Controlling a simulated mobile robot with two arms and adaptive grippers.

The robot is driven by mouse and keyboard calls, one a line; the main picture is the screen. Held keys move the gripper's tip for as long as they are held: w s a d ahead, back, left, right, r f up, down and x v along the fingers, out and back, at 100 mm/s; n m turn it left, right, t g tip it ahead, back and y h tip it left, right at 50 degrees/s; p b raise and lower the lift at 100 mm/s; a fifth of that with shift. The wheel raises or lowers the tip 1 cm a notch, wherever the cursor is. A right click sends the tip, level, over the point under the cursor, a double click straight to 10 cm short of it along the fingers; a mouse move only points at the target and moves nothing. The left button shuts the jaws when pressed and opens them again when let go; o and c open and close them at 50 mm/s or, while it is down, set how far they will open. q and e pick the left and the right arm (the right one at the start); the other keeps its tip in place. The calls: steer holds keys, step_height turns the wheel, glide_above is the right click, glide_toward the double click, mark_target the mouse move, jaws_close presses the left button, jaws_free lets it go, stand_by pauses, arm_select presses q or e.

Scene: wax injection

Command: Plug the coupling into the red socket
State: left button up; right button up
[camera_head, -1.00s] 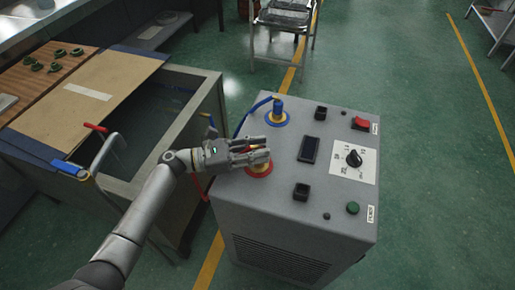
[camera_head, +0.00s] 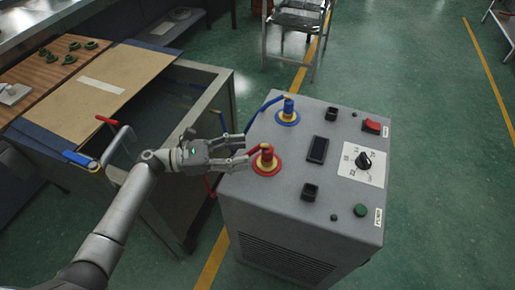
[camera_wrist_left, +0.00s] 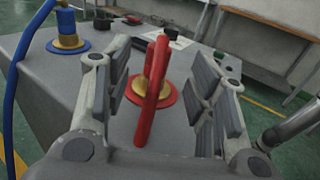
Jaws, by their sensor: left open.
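The red socket (camera_head: 267,170) is a red ring with a yellow inner collar on top of the grey machine. The red coupling (camera_head: 266,153) stands upright in its middle and appears seated in the collar. A red hose (camera_wrist_left: 150,112) runs from the coupling toward my wrist. My left gripper (camera_head: 242,151) is open, just left of the coupling and apart from it. In the left wrist view the coupling (camera_wrist_left: 159,58) and hose show between the spread fingers. The hose partly hides the socket (camera_wrist_left: 168,94) there.
A blue coupling (camera_head: 288,105) with a blue hose stands in the blue socket behind. The grey machine (camera_head: 250,208) also carries a display, switches and a dial. A tank with a board (camera_head: 95,92) and pipes with red and blue handles is at left.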

arm_select(q)
steer(key=shift+v, duration=2.15)
